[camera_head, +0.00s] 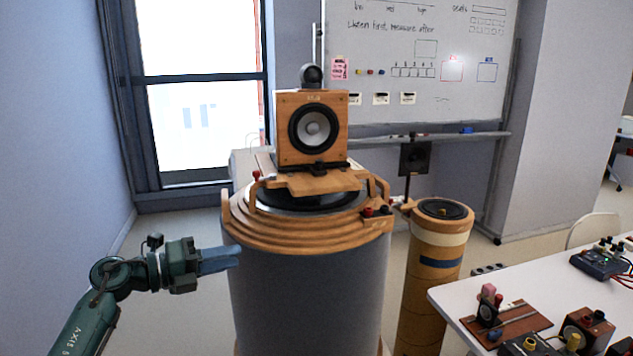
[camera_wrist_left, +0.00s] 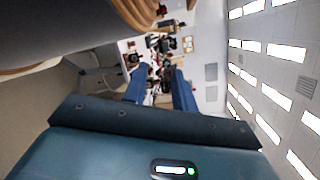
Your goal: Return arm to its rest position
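My left gripper (camera_head: 238,256) reaches in from the left in the head view, with its blue fingers pointing right. It is beside the large grey drum (camera_head: 310,290) with stepped wooden rings, near its left side; I cannot tell whether the tips touch it. In the left wrist view the two blue fingers (camera_wrist_left: 160,90) stand apart with nothing between them, so the gripper is open and empty. A wooden speaker box (camera_head: 290,105) with a black-rimmed cone sits on top of the drum. My right gripper is not in view.
A slimmer wooden column (camera_head: 430,270) stands to the right of the drum. A white table (camera_head: 445,297) with small electrical parts is at the lower right. A whiteboard (camera_head: 430,60) and a window (camera_head: 200,60) are behind. The floor left of the drum looks clear.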

